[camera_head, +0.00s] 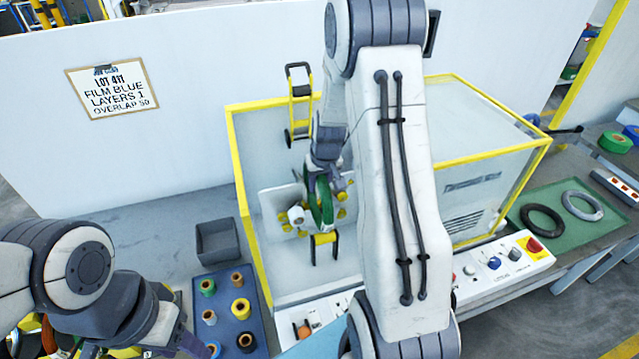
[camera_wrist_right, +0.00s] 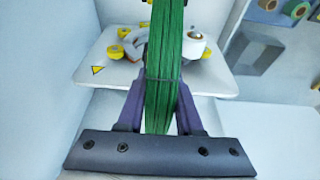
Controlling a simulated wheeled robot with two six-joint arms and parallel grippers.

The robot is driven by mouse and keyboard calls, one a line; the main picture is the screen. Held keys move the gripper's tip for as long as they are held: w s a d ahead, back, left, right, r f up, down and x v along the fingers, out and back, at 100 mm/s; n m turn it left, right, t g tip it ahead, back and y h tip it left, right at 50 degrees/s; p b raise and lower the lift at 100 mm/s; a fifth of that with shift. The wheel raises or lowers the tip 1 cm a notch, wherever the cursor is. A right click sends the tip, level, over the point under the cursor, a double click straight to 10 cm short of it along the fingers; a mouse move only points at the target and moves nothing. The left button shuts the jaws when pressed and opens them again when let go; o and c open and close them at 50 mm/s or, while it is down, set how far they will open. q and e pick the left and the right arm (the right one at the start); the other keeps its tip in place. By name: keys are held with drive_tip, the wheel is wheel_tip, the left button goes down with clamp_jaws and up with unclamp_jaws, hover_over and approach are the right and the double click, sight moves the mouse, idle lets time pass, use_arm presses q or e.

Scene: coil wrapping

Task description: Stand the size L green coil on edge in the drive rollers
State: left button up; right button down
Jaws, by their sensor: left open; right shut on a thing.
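The green coil (camera_head: 321,203) is upright on edge inside the yellow-framed machine, among the yellow drive rollers (camera_head: 341,212). It also fills the middle of the right wrist view (camera_wrist_right: 165,60), edge-on between two purple fingers. My right gripper (camera_wrist_right: 162,100) is shut on the coil; in the head view it reaches down from above. Yellow rollers (camera_wrist_right: 116,52) show behind the coil in the wrist view. I cannot tell whether the coil touches the rollers. My left gripper (camera_head: 188,346) is open at the bottom left, away from the coil, partly hidden by its own wrist.
A white film roll (camera_head: 296,214) sits close left of the coil. The yellow frame (camera_head: 240,190) and clear panels surround the work space. A blue mat (camera_head: 226,318) with several small rolls lies left.

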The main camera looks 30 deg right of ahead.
drive_tip(key=shift+f, duration=0.15)
drive_tip(key=c, duration=0.7)
unclamp_jaws()
drive_tip(key=shift+o, duration=1.1)
drive_tip(key=shift+s+f, duration=0.1)
drive_tip(key=shift+r+b, duration=0.35)
drive_tip(key=shift+r, duration=0.2)
drive_tip(key=b+v, duration=0.2)
drive_tip(key=v, duration=0.7)
drive_tip(key=shift+s+a+r, duration=0.1)
drive_tip(key=shift+s+r, duration=0.05)
drive_tip(key=shift+r, duration=0.1)
